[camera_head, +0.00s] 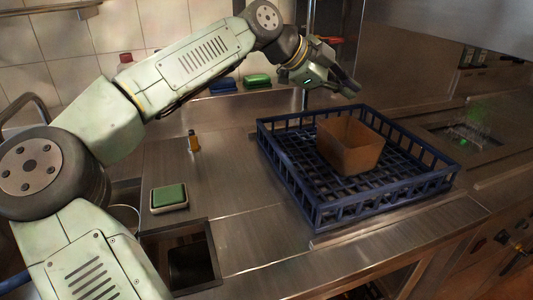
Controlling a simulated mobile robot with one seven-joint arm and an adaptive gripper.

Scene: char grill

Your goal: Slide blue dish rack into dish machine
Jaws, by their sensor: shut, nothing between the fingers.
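The blue dish rack (305,205) sits on the steel counter in the middle right of the view. It is a low open grid crate and holds a square brown container (350,146). My gripper (352,90) is shut and empty, raised above the rack's back edge; I see no contact with it. The dish machine (455,25) seems to be the steel housing at the upper right. It is only partly in view, with its hood over the right part of the counter.
A green sponge on a small dish (169,197) lies on the counter at left. A sunken steel bin (180,258) is at the front left. Blue and green items (256,80) lie on the back ledge.

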